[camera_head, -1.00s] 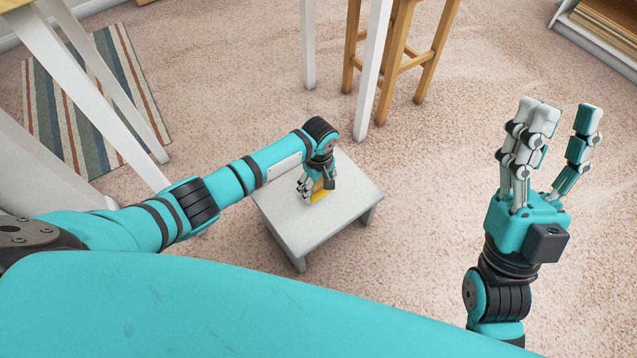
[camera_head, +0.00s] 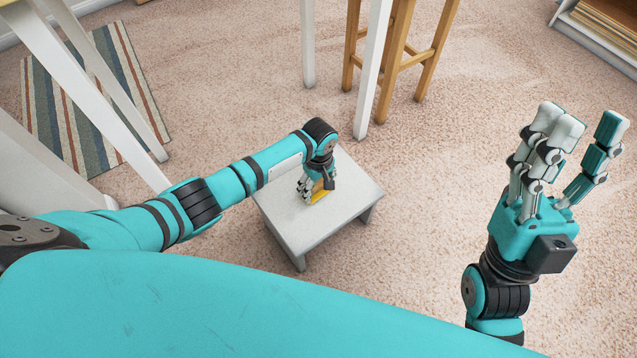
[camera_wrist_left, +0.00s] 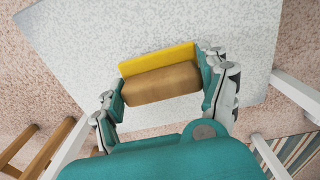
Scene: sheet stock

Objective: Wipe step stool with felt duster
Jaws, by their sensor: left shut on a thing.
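The step stool (camera_head: 285,228) is light grey and low, and stands on the carpet in front of me. Its top (camera_wrist_left: 80,40) fills much of the left wrist view. My left gripper (camera_head: 317,190) is over the stool top, shut on the felt duster. The duster has a brown wooden block (camera_wrist_left: 160,84) with a yellow felt edge (camera_wrist_left: 158,60); in the head view a bit of yellow (camera_head: 320,195) shows under the fingers. The felt appears to be at the stool top; exact contact is hard to tell. My right gripper (camera_head: 575,150) is raised at the right, open and empty.
White table legs (camera_head: 372,75) and a wooden stool (camera_head: 405,65) stand just behind the step stool. A striped rug (camera_head: 95,100) lies at the left. A white shelf (camera_head: 595,45) is at the upper right. Carpet right of the step stool is clear.

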